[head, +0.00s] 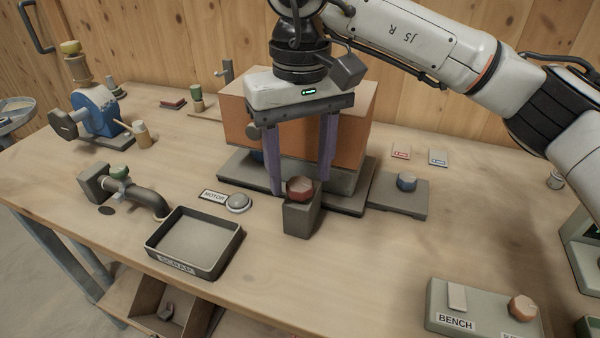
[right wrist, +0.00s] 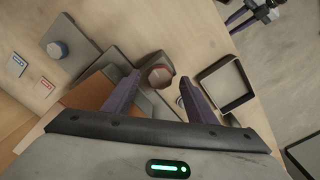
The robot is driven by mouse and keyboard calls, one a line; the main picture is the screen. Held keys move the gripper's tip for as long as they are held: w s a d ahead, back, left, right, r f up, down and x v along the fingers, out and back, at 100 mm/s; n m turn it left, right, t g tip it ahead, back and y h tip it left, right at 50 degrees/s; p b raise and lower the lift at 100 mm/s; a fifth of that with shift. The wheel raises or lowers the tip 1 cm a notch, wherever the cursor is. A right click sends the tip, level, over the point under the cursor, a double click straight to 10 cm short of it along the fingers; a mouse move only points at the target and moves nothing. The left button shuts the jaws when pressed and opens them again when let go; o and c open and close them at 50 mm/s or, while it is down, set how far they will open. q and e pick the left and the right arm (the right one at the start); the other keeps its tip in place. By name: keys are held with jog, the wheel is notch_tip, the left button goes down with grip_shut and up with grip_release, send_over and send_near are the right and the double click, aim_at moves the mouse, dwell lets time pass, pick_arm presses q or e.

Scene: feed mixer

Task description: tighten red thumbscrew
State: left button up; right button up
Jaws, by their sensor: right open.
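The red thumbscrew (head: 300,188) sits on top of a small dark grey block (head: 301,219) at the front of the orange-brown box. My right gripper (head: 300,184) points down with its purple fingers spread, one on each side of the thumbscrew in the picture. In the right wrist view the red thumbscrew (right wrist: 160,76) shows between the tips of my right gripper (right wrist: 159,81), with gaps on both sides. How far the tips are above it is hard to tell. What seems to be my left gripper (right wrist: 240,14) shows partly at the wrist view's top edge.
The orange-brown box (head: 348,120) stands right behind the fingers. A grey button (head: 238,203) and black tray (head: 206,270) lie left. A bench switch box (head: 465,316) is front right. Bare table lies between.

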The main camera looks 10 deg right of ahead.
jog(key=shift+f, duration=0.55)
jog(key=c, duration=1.1)
jog(key=shift+o, duration=0.2)
jog(key=shift+m, duration=0.3)
